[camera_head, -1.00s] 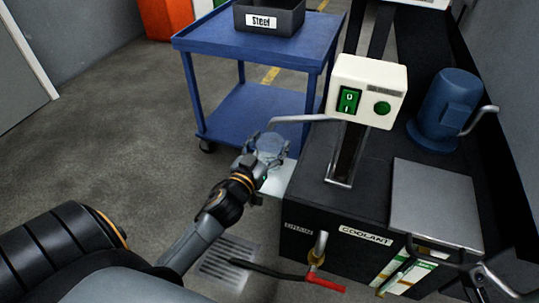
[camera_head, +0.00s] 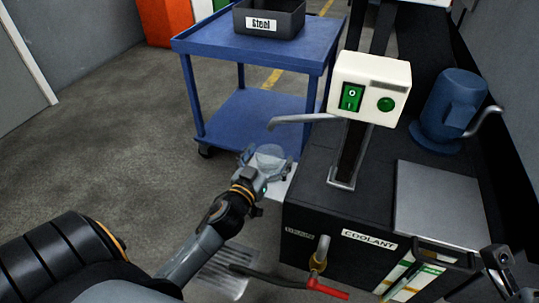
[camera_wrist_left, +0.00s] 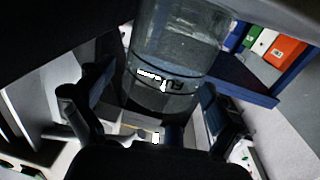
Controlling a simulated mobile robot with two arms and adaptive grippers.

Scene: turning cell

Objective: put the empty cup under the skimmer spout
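The clear cup (camera_head: 270,155) is below and close to the tip of the grey skimmer spout (camera_head: 290,120) in the head view. In the left wrist view the cup (camera_wrist_left: 180,45) is see-through with a dark band and white print. My left gripper (camera_head: 266,163) has its fingers spread on both sides of the cup. In the left wrist view a gap shows between the left finger and the cup, so the gripper (camera_wrist_left: 155,100) looks open. What bears the cup is partly hidden. My right gripper (camera_head: 500,268) is partly in view at lower right.
The black coolant tank (camera_head: 315,210) has a white switch box (camera_head: 368,88), a blue motor (camera_head: 448,108) and a red-handled drain valve (camera_head: 328,289). A pale ledge (camera_head: 283,189) sticks out beside it. A blue cart (camera_head: 245,45) carries a dark steel bin (camera_head: 268,18). Open floor lies left.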

